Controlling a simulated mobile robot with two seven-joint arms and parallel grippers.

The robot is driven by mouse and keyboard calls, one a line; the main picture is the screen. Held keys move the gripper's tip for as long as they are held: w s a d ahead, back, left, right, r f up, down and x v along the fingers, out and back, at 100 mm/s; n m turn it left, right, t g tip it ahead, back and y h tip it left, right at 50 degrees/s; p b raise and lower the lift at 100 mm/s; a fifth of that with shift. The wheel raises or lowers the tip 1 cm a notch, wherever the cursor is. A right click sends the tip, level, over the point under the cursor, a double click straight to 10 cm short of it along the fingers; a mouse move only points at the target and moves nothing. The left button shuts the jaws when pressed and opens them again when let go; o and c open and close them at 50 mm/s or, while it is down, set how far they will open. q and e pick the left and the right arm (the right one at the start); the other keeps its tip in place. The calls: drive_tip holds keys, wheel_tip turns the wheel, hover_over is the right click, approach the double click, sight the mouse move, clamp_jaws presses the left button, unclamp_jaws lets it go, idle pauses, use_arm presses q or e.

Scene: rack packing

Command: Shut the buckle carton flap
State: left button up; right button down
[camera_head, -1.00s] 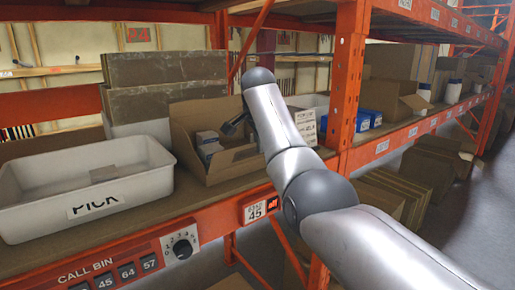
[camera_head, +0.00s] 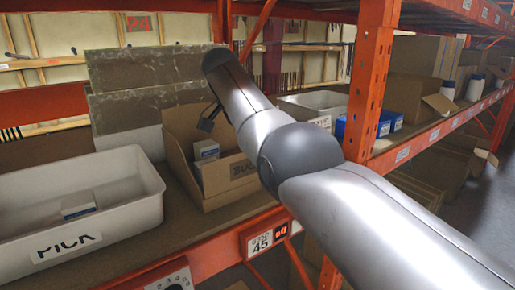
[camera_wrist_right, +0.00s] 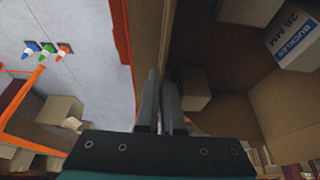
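The brown buckle carton (camera_head: 212,188) stands open on the shelf, its front label partly covered by my right arm. Its tall rear panel (camera_head: 182,120) stands upright. A small white box (camera_head: 206,150) shows inside. My right gripper (camera_head: 208,120) is above the carton's opening, partly hidden by its own wrist. In the right wrist view, its two fingers (camera_wrist_right: 160,100) are almost together beside a cardboard panel (camera_wrist_right: 146,30); I cannot tell if they touch it. A white box marked buckles 28 MM (camera_wrist_right: 293,38) also shows there. My left gripper is not in view.
A white pick tote (camera_head: 30,232) with a small white box (camera_head: 78,205) stands left of the carton. An orange upright (camera_head: 370,80) and blue boxes (camera_head: 388,124) are to the right.

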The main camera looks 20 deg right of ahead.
drive_tip(key=shift+a+f, duration=0.1)
drive_tip(key=shift+f, duration=0.05)
idle(0.3)
drive_tip(key=c, duration=1.3)
unclamp_jaws()
drive_tip(key=shift+r, duration=0.2)
